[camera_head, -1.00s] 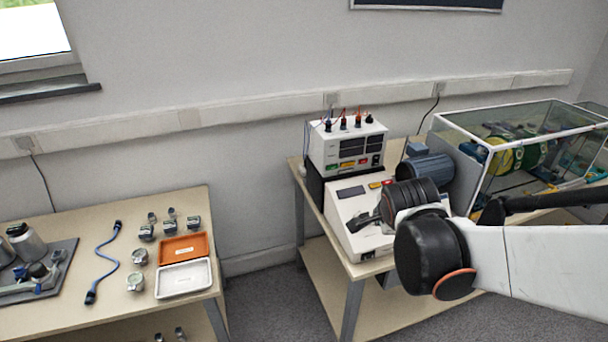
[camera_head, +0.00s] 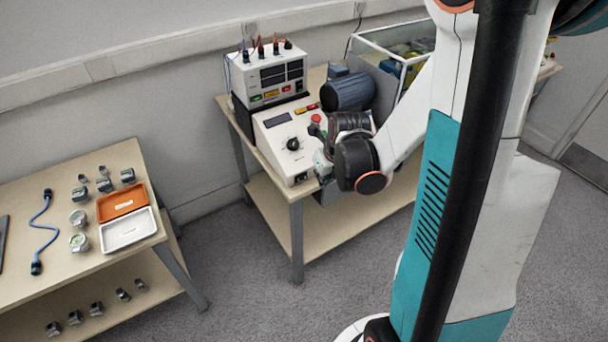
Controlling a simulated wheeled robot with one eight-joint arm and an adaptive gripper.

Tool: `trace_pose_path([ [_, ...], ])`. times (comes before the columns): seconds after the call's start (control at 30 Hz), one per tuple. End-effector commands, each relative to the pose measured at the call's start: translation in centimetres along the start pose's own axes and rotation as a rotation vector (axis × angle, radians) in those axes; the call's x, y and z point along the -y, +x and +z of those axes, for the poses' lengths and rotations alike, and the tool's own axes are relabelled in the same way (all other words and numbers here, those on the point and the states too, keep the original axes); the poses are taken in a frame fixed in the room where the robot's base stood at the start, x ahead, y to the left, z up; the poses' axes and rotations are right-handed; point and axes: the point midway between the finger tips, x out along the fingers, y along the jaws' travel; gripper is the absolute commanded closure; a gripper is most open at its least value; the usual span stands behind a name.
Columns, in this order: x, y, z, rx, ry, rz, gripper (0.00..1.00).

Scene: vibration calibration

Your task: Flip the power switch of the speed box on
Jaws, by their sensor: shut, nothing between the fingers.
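The speed box appears to be the white sloped console (camera_head: 272,146) on the right-hand table. Its top has a dark display, a black knob (camera_head: 293,143), a red round button (camera_head: 316,118) and small coloured buttons. A small dark fitting (camera_head: 301,177) sits low on its front face; it may be the power switch, but its position is too small to read. My gripper (camera_head: 323,168) is shut and empty at the right front corner of the box, to the right of that fitting. My wrist hides the box's right part. I cannot tell whether the fingers touch the box.
A white instrument (camera_head: 268,77) with leads stands behind the box. A blue-grey motor (camera_head: 346,91) and a glass-walled case (camera_head: 385,38) are beyond my wrist. The left table (camera_head: 75,245) holds an orange tray (camera_head: 122,202), a white tray (camera_head: 128,230) and a blue cable (camera_head: 40,230).

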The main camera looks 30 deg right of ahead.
Motion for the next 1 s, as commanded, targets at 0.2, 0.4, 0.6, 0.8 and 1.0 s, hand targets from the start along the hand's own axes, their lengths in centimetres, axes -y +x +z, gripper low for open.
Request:
trace_pose_path([
  [0.2,0.0,0.1,-0.2,-0.004,0.024,0.005,1.00],
  [0.4,0.0,0.2,-0.1,-0.003,0.022,0.004,1.00],
  [0.6,0.0,2.1,-0.1,-0.003,0.020,0.004,1.00],
  [0.8,0.0,5.8,-0.2,-0.003,0.020,0.004,1.00],
  [1.0,0.0,9.7,-0.2,-0.003,0.021,0.003,1.00],
])
